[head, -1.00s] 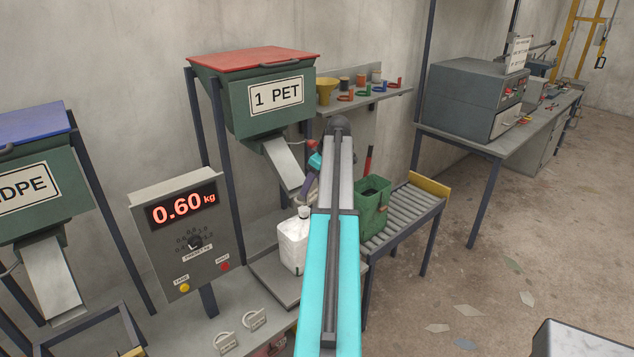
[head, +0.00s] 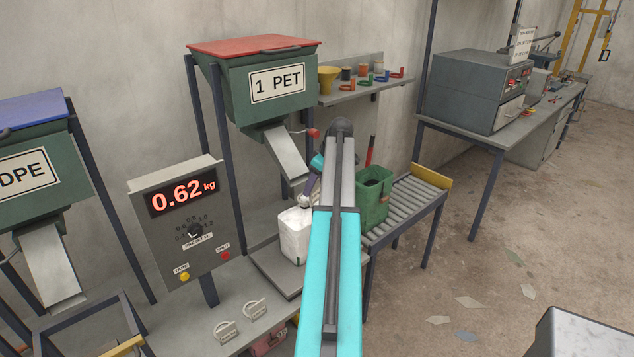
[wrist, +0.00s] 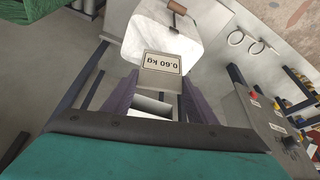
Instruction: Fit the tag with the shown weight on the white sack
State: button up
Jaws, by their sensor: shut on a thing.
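The white sack (head: 294,240) stands on the scale plate (head: 262,262) under the PET chute. It also fills the top of the wrist view (wrist: 205,35), with a small brown piece (wrist: 176,7) on it. My gripper (head: 307,198) is over the top of the sack, partly hidden by my arm. In the wrist view my gripper (wrist: 157,85) is shut on a tag (wrist: 162,66) reading 0.60 kg, upside down there. The tag overlaps the sack in the picture; I cannot tell if it touches. The scale display (head: 183,198) reads 0.62 kg.
Two spare ring tags (head: 226,332) lie on the bench in front of the scale. A green bin (head: 374,200) stands on the roller conveyor (head: 412,190) right of the sack. The PET hopper chute (head: 281,160) hangs close behind my gripper.

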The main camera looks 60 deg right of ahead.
aim_at(316, 189)
jog(key=shift+f+b, duration=0.7)
jog(key=shift+f, duration=0.9)
jog(key=o, duration=1.6)
jog(key=shift+o, duration=0.2)
jog(key=shift+r, duration=0.1)
jog(key=b+v, duration=0.3)
jog(key=v, duration=1)
jog(key=shift+r+b, duration=0.25)
jog(key=shift+b, duration=0.05)
jog(key=shift+s, duration=0.1)
jog(key=shift+s, duration=0.15)
